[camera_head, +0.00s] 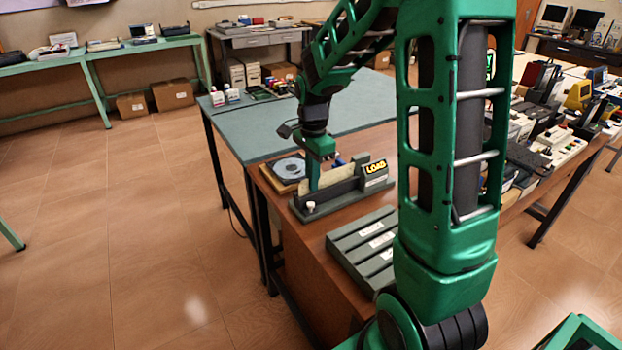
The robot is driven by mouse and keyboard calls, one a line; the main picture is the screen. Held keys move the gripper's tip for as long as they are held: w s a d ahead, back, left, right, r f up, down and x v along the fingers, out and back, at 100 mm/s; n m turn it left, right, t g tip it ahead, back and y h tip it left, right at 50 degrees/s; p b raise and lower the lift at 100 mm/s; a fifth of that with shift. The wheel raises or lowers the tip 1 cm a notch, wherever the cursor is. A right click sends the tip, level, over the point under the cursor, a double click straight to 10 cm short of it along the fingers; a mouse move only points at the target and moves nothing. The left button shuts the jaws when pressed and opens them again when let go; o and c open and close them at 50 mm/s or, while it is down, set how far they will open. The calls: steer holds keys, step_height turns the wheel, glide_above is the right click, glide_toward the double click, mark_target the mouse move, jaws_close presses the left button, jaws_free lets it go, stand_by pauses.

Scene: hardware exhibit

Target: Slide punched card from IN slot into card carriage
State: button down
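A cream punched card (338,177) stands on edge in the grey-green card carriage (325,207), behind its front wall, near the left end of the wooden desk. The carriage has a white knob at its left end and a yellow LOAD sign at its right. My gripper (314,180) points down at the card, with one green finger in front of it. The other finger is hidden, so I cannot tell whether it grips the card. A grey slotted rack (362,250) with several white labels lies nearer; its label text is too small to read, and my arm covers its right part.
A disc-shaped reel (289,167) on a wooden base lies behind the carriage. A grey-green table (245,140) adjoins the desk, mostly bare. The desk's right side is crowded with devices. Open tiled floor (130,230) lies to the left.

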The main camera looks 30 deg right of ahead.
steer(key=c, duration=2)
jaws_free()
steer(key=shift+r, duration=4.05)
steer(key=shift+f, duration=0.15)
